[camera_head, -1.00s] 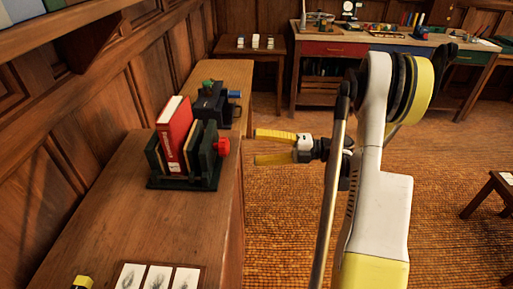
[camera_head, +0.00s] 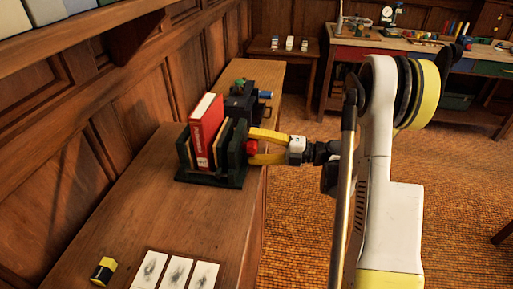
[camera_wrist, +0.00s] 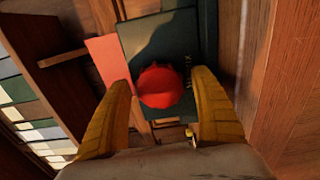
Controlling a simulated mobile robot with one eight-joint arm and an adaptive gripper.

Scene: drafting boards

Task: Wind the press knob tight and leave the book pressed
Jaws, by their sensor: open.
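The red press knob (camera_wrist: 163,87) sits on the dark green end plate of the press (camera_wrist: 150,40). In the head view the press (camera_head: 208,178) stands on the wooden bench, with the red book (camera_head: 206,131) upright between its plates, rising above them. My gripper (camera_head: 252,147) reaches in from the right, its yellow fingers open at the knob (camera_head: 251,147), which they partly hide. In the wrist view my gripper (camera_wrist: 163,105) has one finger on each side of the knob, with gaps between them. Whether the press plates squeeze the book is not clear.
A black device with a blue part (camera_head: 243,101) stands just behind the press on the bench (camera_head: 140,210). A yellow and black object (camera_head: 103,271) and several printed cards (camera_head: 176,272) lie at the front. The panelled wall is on the left.

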